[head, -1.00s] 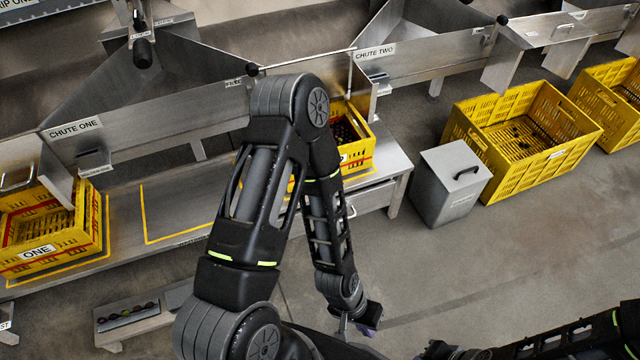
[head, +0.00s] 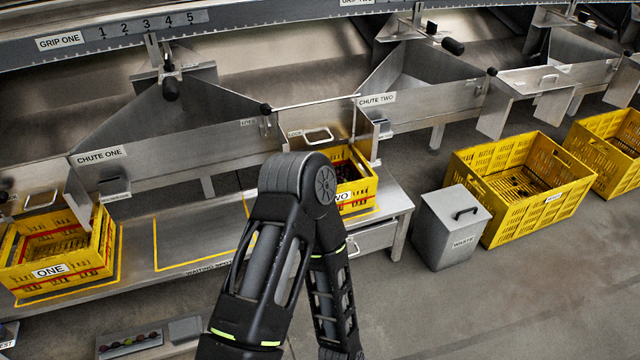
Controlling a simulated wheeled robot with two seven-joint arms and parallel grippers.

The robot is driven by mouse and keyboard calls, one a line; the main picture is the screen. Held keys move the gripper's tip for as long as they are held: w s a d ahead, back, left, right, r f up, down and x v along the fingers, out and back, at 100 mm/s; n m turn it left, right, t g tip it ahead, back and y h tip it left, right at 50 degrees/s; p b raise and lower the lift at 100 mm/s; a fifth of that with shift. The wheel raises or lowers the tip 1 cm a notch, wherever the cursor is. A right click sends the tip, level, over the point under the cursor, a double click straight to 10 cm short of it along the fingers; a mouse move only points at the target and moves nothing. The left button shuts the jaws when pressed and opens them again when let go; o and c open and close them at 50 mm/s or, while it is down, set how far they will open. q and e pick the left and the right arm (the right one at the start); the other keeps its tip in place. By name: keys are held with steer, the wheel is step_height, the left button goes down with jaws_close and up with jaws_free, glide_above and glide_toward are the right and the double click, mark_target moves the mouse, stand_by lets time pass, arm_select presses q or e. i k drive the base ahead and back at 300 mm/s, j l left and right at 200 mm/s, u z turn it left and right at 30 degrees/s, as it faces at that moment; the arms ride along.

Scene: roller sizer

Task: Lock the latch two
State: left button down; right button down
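The CHUTE TWO label (head: 377,100) is on the metal chute at centre right. Near it is a metal plate with a loop handle (head: 318,135), above yellow crate TWO (head: 357,190). A thin light rod (head: 315,102) runs along the chute's top edge from a black knob (head: 266,108). A small metal bracket (head: 381,128) sits below the CHUTE TWO label. I cannot tell which part is latch two. My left arm's elbow covers part of crate TWO's left side. Neither gripper is in view.
Crate ONE (head: 60,262) stands left on the metal bench (head: 135,278). A grey WASTE bin (head: 452,235) and a large yellow crate (head: 495,215) stand on the floor to the right. A low tray (head: 130,343) is at bottom left. Floor at lower right is clear.

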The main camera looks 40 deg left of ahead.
mark_target(265, 109)
steer(key=u, duration=1.5)
